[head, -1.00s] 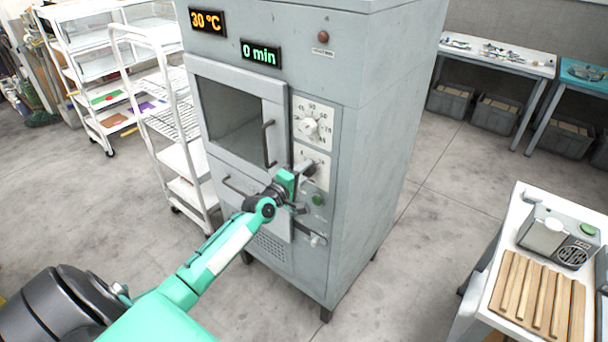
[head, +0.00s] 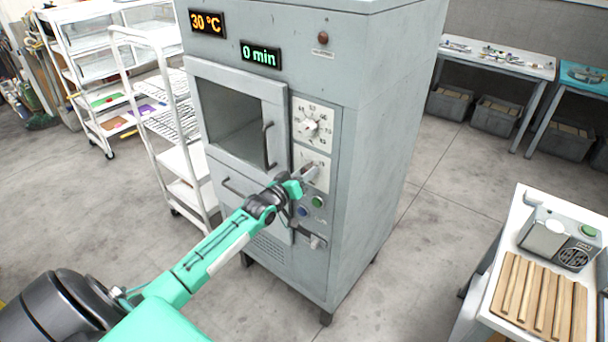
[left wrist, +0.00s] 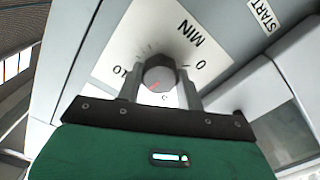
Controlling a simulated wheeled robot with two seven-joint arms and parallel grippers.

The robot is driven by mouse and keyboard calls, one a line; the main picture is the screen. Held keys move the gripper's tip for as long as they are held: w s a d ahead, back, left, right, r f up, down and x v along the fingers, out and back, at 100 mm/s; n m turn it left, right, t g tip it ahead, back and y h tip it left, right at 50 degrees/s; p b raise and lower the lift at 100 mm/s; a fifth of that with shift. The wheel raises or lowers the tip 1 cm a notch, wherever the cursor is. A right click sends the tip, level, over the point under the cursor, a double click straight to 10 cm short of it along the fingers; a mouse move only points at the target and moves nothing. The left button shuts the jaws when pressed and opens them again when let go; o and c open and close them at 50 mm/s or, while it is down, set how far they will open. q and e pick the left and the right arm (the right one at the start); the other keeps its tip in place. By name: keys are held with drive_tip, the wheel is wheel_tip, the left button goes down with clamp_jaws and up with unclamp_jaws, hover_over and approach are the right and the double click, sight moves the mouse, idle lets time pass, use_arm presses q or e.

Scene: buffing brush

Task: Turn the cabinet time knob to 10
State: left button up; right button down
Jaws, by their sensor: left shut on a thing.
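The grey cabinet (head: 365,170) stands in the middle of the head view. Its green display (head: 261,54) reads 0 min. The time knob (left wrist: 159,75) is a round grey knob on a white dial plate (left wrist: 130,45), marked MIN, 0 and 10 in the left wrist view. My left gripper (left wrist: 160,92) is shut on the knob, one finger on each side. My right gripper is not in view.
The temperature knob (head: 309,127) sits above on its own dial. A blue button (head: 303,211) and a green button (head: 318,201) lie just below the gripper. A door handle (head: 268,145) is to the left. A white rack trolley (head: 170,120) stands left of the cabinet.

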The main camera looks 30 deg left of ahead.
use_arm(q)
drive_tip(key=m, duration=0.6)
drive_tip(key=shift+f+m, duration=0.1)
drive_tip(key=shift+m, duration=0.2)
idle(0.5)
drive_tip(key=o, duration=1)
drive_tip(key=s+a+b, duration=0.1)
drive_tip(key=s+b, duration=0.2)
drive_tip(key=s, duration=1)
drive_tip(key=shift+s, duration=0.4)
